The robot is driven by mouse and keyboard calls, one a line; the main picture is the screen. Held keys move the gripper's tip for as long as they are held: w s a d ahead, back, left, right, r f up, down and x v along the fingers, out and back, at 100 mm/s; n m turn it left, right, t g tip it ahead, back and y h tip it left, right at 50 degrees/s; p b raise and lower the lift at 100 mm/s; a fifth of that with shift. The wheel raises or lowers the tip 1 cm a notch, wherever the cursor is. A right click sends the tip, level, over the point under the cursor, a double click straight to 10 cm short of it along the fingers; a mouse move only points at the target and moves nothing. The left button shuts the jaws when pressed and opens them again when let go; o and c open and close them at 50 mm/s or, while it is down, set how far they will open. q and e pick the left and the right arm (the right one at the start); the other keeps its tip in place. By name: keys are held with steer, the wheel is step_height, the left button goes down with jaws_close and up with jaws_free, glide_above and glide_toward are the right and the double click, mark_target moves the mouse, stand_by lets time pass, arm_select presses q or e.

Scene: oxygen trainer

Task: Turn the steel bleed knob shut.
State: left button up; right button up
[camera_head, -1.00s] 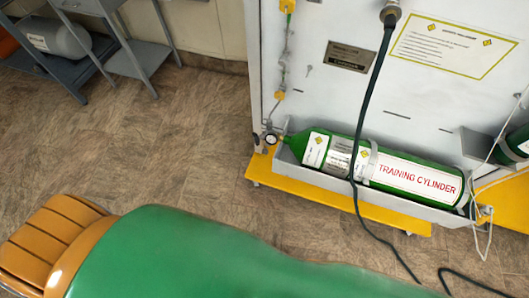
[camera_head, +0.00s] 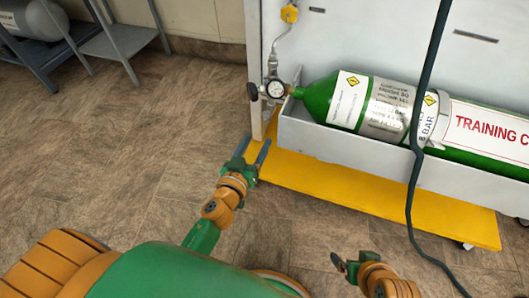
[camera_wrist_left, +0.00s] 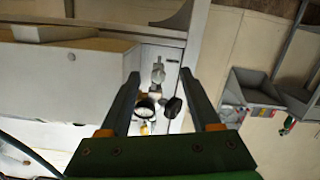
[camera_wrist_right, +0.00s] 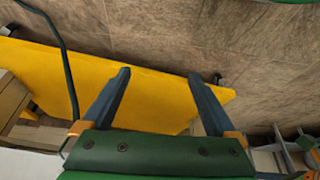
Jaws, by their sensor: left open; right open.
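The green training cylinder (camera_head: 320,97) lies in a grey cradle, its neck toward the left. At its neck are a round pressure gauge (camera_head: 276,89), a black knob (camera_head: 252,91) and a small steel fitting (camera_head: 271,66) above the gauge. I cannot tell which steel part is the bleed knob. My left gripper (camera_head: 251,153) is open and empty, below and apart from these fittings. In the left wrist view, the steel fitting (camera_wrist_left: 158,73), gauge (camera_wrist_left: 143,104) and black knob (camera_wrist_left: 172,107) show between its fingers. My right gripper (camera_head: 350,262) is open and empty, low in the head view.
A yellow platform (camera_head: 380,207) on castors juts out under the cradle. A dark hose (camera_head: 416,170) hangs in front of the cylinder down to the floor. A grey cart (camera_head: 120,42) stands at the back left. The floor left of the platform is clear.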

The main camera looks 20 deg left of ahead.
mark_target(265, 118)
arm_select(q)
steer(key=shift+t, duration=0.8)
steer(key=w, duration=0.2)
steer(key=w+r, duration=0.1)
steer(key=w, duration=0.1)
steer(key=w+r+b, duration=0.1)
steer(key=w, duration=0.1)
steer(key=shift+w+d, duration=0.1)
steer(key=shift+w, duration=0.8)
jaws_close()
arm_select(e)
steer(key=shift+w+a+r+t, duration=0.2)
steer(key=shift+w+r+t, duration=0.25)
steer(key=shift+w+t, duration=0.25)
